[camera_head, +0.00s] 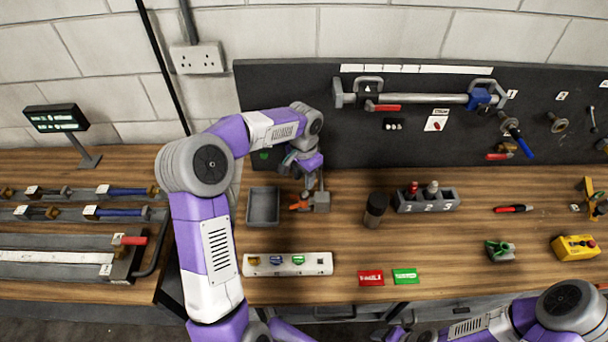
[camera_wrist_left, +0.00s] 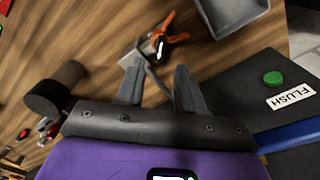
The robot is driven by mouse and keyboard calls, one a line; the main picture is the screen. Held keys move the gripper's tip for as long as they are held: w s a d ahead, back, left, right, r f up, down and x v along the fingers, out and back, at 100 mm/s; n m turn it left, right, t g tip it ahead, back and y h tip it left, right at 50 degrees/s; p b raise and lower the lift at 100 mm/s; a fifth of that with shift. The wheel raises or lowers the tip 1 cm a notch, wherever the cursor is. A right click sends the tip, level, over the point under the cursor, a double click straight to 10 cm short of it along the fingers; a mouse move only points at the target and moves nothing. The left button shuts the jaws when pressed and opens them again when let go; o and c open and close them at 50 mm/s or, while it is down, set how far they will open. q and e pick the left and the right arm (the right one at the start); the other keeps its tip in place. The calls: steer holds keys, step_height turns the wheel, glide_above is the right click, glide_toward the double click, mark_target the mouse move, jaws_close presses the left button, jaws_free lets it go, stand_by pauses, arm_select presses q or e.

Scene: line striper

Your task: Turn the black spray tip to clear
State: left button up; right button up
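An orange clamp-like piece (camera_head: 299,204) and a small grey block (camera_head: 322,201) stand on the bench beside the grey tray. The orange piece (camera_wrist_left: 170,36) and block also show ahead of the fingers in the left wrist view. My left gripper (camera_head: 309,185) is above and just behind them, pointing down. Its two fingers (camera_wrist_left: 157,68) are apart, with a thin grey rod showing between them; I cannot tell whether they touch it. The black spray tip is too small or hidden to make out. My right gripper (camera_head: 392,332) is at the bottom edge, partly cut off.
A grey tray (camera_head: 263,222) is left of the block. A dark cylinder (camera_head: 376,204) and a numbered rack (camera_head: 427,208) stand to the right. A white strip (camera_head: 288,275) and red (camera_head: 371,278) and green (camera_head: 405,276) cards lie in front. A green FLUSH button (camera_wrist_left: 273,78) is behind.

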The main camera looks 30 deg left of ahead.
mark_target(304, 193)
arm_select(q)
step_height(304, 193, down, 7)
steer(key=b, duration=0.4)
steer(key=shift+r, duration=0.15)
stand_by(0.5)
jaws_close()
